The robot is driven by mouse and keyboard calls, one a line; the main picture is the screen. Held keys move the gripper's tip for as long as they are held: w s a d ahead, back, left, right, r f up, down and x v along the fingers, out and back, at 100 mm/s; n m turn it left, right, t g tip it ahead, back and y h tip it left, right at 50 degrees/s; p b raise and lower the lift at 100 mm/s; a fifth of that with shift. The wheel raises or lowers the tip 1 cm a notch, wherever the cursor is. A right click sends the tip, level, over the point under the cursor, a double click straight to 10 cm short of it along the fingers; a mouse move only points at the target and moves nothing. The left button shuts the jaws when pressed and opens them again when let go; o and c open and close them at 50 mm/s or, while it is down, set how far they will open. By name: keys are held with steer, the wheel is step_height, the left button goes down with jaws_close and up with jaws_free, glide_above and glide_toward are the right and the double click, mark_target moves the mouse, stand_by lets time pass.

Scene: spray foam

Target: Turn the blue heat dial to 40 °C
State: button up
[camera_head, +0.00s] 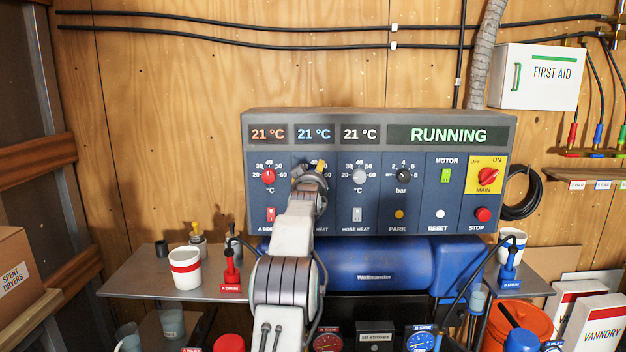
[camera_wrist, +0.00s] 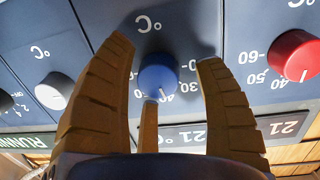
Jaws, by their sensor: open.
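The control panel (camera_head: 355,215) stands at the back. In the wrist view, turned about upside down, the blue heat dial (camera_wrist: 157,73) has a white pointer line toward the picture's bottom. The number it points to is hard to read, as fingers cover part of its scale. My gripper (camera_wrist: 162,64) is open, its tan fingers spread around the dial, with one below it. I cannot tell whether they touch it. In the head view my gripper (camera_head: 313,175) hides the blue dial. The blue heat display (camera_head: 314,134) reads 21 °C.
The red dial (camera_head: 268,176) and the grey hose dial (camera_head: 359,176) flank the blue one closely. The bar dial (camera_head: 403,175) and red main switch (camera_head: 487,176) are farther right. A blue cylinder (camera_head: 350,262) lies below the panel. A cup (camera_head: 186,270) stands on the left shelf.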

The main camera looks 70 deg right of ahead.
steer(key=shift+s+a, duration=0.1)
steer(key=shift+a, duration=0.1)
steer(key=v, duration=1.1)
steer(key=shift+a, duration=0.25)
stand_by(0.4)
